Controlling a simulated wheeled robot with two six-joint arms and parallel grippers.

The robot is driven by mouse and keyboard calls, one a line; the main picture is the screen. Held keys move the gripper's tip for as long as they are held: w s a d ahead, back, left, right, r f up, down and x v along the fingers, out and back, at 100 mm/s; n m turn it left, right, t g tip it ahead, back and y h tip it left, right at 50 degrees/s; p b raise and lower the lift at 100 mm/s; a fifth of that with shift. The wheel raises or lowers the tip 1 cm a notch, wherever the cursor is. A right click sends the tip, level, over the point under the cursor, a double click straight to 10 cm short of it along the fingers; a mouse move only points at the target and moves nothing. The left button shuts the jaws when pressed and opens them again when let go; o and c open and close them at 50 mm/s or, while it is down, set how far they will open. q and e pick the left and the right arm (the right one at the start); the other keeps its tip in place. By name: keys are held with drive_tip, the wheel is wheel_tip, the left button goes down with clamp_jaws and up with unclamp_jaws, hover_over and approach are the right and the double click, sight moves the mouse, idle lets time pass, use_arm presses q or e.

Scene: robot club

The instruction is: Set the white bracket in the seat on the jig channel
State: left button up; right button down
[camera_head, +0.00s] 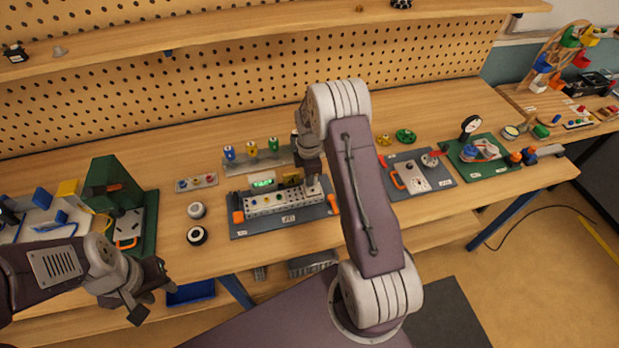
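The jig channel (283,201) is a pale grey, perforated bar with coloured knobs, lying on a dark plate in the middle of the bench. My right gripper (312,177) points down over its right end. A small pale piece (314,187) shows just under the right gripper. It may be the white bracket, but it is too small to be sure, and I cannot tell whether the fingers hold it or whether it touches the channel. The seat is not clearly visible. My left gripper (151,292) is open and empty at the front left, in front of the bench edge.
A lit green display (263,182) and a rack of coloured knobs (252,155) stand behind the channel. A black-and-white roller (197,235) and a green machine (118,193) are to the left. A grey plate with a panel (413,176) lies to the right.

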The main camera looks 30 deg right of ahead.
drive_tip(key=shift+f, duration=0.35)
idle(0.4)
idle(0.4)
drive_tip(key=shift+s+a+f, duration=0.1)
drive_tip(key=shift+s+f, duration=0.05)
drive_tip(key=shift+f, duration=0.15)
idle(1.1)
drive_tip(key=c, duration=1.9)
unclamp_jaws()
drive_tip(key=shift+o, duration=0.5)
drive_tip(key=shift+s, duration=0.1)
drive_tip(key=shift+r, duration=0.1)
